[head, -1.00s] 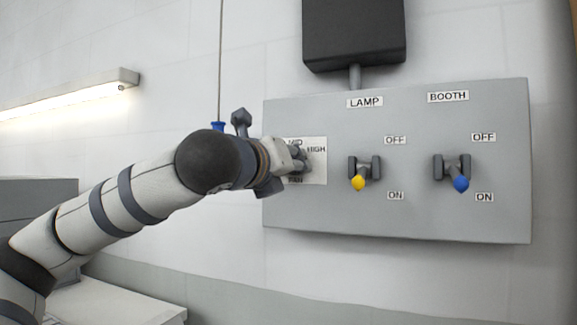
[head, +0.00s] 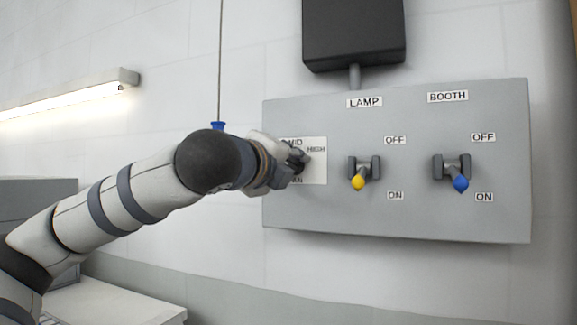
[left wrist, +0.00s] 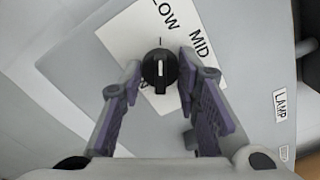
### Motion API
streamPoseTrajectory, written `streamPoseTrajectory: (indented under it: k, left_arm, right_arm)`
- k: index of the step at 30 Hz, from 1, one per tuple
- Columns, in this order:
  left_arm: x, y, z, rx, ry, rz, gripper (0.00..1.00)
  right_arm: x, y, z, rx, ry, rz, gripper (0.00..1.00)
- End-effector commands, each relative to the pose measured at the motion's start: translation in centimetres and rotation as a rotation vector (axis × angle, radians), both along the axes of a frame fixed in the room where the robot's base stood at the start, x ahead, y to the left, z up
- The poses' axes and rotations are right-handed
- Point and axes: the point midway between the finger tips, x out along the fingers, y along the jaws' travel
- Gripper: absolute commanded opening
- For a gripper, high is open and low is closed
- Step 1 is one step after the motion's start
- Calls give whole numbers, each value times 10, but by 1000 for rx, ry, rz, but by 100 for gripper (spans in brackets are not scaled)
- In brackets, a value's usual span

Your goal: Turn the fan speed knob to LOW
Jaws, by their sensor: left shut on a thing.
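My left gripper (head: 300,160) is at the left end of the grey control panel, over the white fan label plate (head: 317,170). In the left wrist view (left wrist: 158,88) its fingers are on either side of the black round fan speed knob (left wrist: 160,68), shut on it. The knob's white line runs up and down in that picture, in line with a short tick on the LOW side of the plate. Which end is the pointer I cannot tell. LOW (left wrist: 165,15) and MID (left wrist: 201,46) show there. In the head view the gripper hides the knob and LOW. My right gripper is not in view.
On the panel (head: 400,220), a yellow-tipped lamp switch (head: 358,183) and a blue-tipped booth switch (head: 461,184) sit to the right, levers low. A dark box (head: 354,35) is above. A cord with a blue end (head: 218,126) hangs behind my arm.

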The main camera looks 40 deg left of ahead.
Motion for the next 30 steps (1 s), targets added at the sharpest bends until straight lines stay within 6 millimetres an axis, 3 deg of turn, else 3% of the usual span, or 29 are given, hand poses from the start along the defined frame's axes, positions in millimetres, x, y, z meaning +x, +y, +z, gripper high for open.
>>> streamPoseTrajectory:
  k: [15,16,18,27,30]
  left_arm:
    - [-1,0,2,-17,-12,0,2]
    - [-1,0,2,-17,-12,0,32]
    - [-1,0,2,-18,-11,1,48]
    - [-1,0,1,-16,-8,0,51]
    - [-10,-3,2,-17,-10,-1,51]
  right_arm:
    - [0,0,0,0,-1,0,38]
    - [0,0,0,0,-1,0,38]
    - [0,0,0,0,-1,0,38]
    - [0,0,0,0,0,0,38]
    - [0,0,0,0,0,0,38]
